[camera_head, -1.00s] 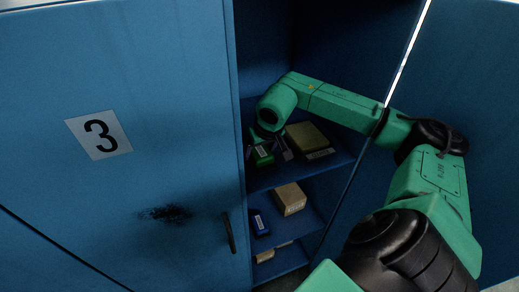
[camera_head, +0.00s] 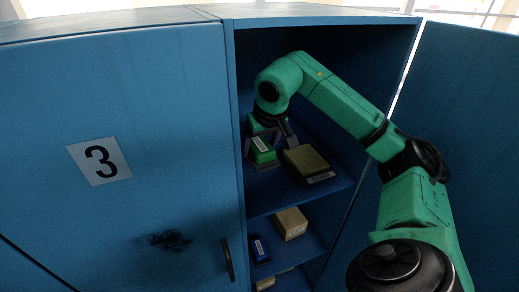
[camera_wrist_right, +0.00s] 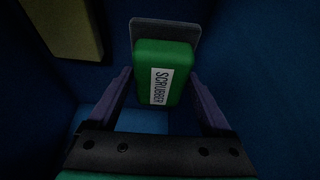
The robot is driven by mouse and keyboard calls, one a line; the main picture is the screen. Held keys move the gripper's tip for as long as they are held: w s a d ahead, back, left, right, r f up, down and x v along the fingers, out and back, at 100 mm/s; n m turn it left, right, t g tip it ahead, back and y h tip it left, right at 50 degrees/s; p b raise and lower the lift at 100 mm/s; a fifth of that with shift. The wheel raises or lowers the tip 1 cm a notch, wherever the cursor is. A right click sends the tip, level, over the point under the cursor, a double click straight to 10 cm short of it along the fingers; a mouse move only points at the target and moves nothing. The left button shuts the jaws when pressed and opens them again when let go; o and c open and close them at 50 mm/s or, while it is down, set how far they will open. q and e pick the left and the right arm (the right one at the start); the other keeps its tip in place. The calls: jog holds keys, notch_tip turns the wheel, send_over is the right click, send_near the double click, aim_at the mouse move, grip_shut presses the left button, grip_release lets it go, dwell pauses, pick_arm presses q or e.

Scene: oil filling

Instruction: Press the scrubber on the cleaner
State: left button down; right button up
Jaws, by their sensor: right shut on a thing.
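The green scrubber (camera_head: 263,155), with a white label on it and a grey plate at its base, is in the upper part of the open cabinet. It also shows in the right wrist view (camera_wrist_right: 176,66), where its label reads SCRUBBER. My right gripper (camera_head: 268,140) reaches down from above and is shut on it, one finger on each side. A yellowish block (camera_head: 307,161) with a white label lies on the shelf just right of the scrubber; I cannot read its label here, nor tell if it is the cleaner. My left gripper is out of view.
The cabinet shelf (camera_head: 275,203) has a lower shelf under it with a tan box (camera_head: 291,223) and a blue item (camera_head: 260,248). A closed blue door (camera_head: 150,110) marked 3 stands at the left, an open door (camera_head: 465,110) at the right. The cabinet wall is close left of the gripper.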

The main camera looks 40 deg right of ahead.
jog(key=c, duration=0.3)
jog(key=shift+d, duration=0.1)
jog(key=shift+c, duration=0.2)
jog(key=d+m+h+p, duration=0.2)
jog(key=d+m+p, duration=0.2)
jog(key=d+p, duration=0.2)
jog(key=m+g+p, duration=0.2)
jog(key=m+p, duration=0.3)
send_over(307, 154)
jog(key=a, duration=0.1)
jog(key=shift+h, duration=0.3)
jog(key=f+b, duration=0.5)
jog(key=shift+s+a+f, duration=0.1)
jog(key=shift+s+a, duration=0.05)
jog(key=shift+s, duration=0.2)
jog(key=shift+f, duration=0.2)
jog(key=shift+f+b, duration=0.5)
jog(key=shift+f, duration=0.05)
jog(key=shift+r, duration=0.1)
